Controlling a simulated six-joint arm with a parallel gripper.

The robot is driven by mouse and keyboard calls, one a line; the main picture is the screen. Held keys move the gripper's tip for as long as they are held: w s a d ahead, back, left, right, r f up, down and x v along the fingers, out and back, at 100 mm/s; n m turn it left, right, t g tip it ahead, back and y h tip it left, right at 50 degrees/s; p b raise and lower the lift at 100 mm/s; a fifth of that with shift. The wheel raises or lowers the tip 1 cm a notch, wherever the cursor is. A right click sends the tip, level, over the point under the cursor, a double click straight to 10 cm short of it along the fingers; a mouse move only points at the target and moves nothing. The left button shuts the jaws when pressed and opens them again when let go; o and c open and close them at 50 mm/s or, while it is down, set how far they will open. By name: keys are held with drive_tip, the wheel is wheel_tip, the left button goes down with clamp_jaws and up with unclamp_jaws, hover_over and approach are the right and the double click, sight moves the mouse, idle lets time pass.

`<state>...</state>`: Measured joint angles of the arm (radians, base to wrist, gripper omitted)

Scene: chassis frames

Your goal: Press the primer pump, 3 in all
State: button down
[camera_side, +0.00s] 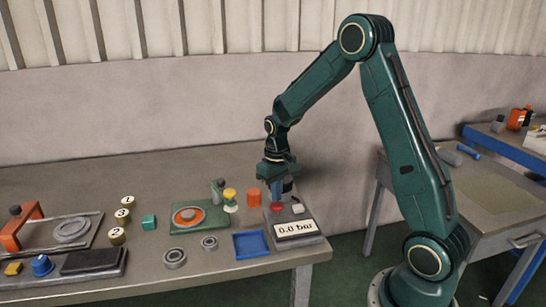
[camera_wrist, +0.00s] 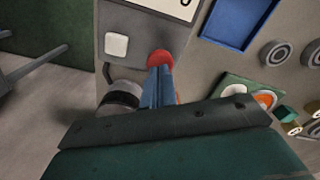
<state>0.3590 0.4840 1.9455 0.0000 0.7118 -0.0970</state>
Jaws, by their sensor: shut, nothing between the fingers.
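The primer pump seems to be the grey box with a red round button (camera_side: 277,207) and a white square button (camera_side: 297,208) on its top. Its display (camera_side: 296,229) reads "0.0 bar". My gripper (camera_side: 276,195) points down with its blue fingers shut and empty, right at the red button. In the wrist view the fingertips (camera_wrist: 160,72) overlap the edge of the red button (camera_wrist: 160,58). I cannot tell whether they touch it or press it. The white button (camera_wrist: 117,45) is clear of the fingers.
A blue tray (camera_side: 238,252) lies left of the box, with grey rings (camera_side: 175,258) further left. An orange cylinder (camera_side: 254,197) and a yellow-topped piece (camera_side: 230,195) stand close by on the left. A green plate (camera_side: 178,228) with an orange disc lies beyond. The table's right edge is near.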

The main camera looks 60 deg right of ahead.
drive_tip(key=shift+f, duration=1.3)
drive_tip(key=shift+r, duration=1.45)
drive_tip(key=shift+f, duration=1.25)
idle(0.7)
drive_tip(key=shift+r, duration=1.25)
